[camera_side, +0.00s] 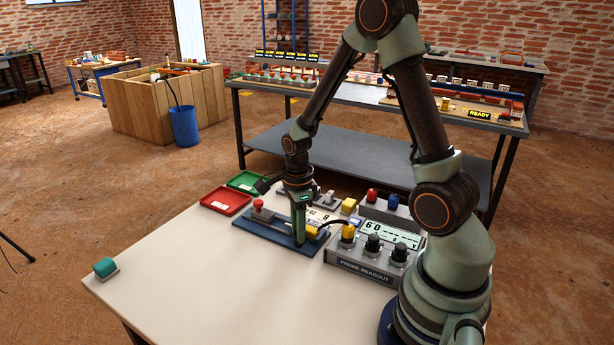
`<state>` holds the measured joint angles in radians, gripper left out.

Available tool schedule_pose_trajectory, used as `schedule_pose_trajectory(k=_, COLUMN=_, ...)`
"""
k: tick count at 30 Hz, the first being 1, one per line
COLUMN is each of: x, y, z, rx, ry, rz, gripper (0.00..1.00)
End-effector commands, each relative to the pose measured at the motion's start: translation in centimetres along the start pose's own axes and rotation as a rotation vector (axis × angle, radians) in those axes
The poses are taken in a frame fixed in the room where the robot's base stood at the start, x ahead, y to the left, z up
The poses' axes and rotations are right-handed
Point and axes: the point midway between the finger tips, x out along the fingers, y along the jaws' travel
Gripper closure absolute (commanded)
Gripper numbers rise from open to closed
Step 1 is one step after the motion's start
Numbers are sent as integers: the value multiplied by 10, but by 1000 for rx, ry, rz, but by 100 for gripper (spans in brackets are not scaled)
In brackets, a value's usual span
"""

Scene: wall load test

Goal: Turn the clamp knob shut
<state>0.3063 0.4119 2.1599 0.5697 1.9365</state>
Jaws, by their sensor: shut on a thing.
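A blue base plate (248,224) lies on the white table. A red knob (257,204) stands upright near its left end, probably the clamp knob. My gripper (300,238) points down at the plate's right part, apart from and to the right of the red knob. Its jaws are closed at a yellow probe-like piece (313,233), which shows just right of the fingers and has a black cable. The fingers hide the contact and what lies behind them. The knob's turn angle is too small to tell.
A grey probe readout box (364,268) with several knobs stands close on the right. Red (226,201) and green (246,181) trays lie behind the plate. A teal roll (105,268) sits at the left table corner. The front left table surface is clear.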

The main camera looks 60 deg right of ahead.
Motion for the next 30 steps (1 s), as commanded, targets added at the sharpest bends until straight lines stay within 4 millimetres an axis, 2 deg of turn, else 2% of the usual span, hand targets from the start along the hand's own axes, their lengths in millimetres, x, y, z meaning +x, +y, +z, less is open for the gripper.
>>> schedule_pose_trajectory(k=9, x=-1, y=0, z=0, rx=111, ry=0, rz=1, gripper=100)
schedule_pose_trajectory(k=25, x=-1, y=0, z=0, rx=130, ry=0, rz=1, gripper=100)
schedule_pose_trajectory(k=26, x=-1, y=0, z=0, rx=130, ry=0, rz=1, gripper=57)
schedule_pose_trajectory(k=30, x=0, y=0, z=0, rx=130, ry=0, rz=0, gripper=56)
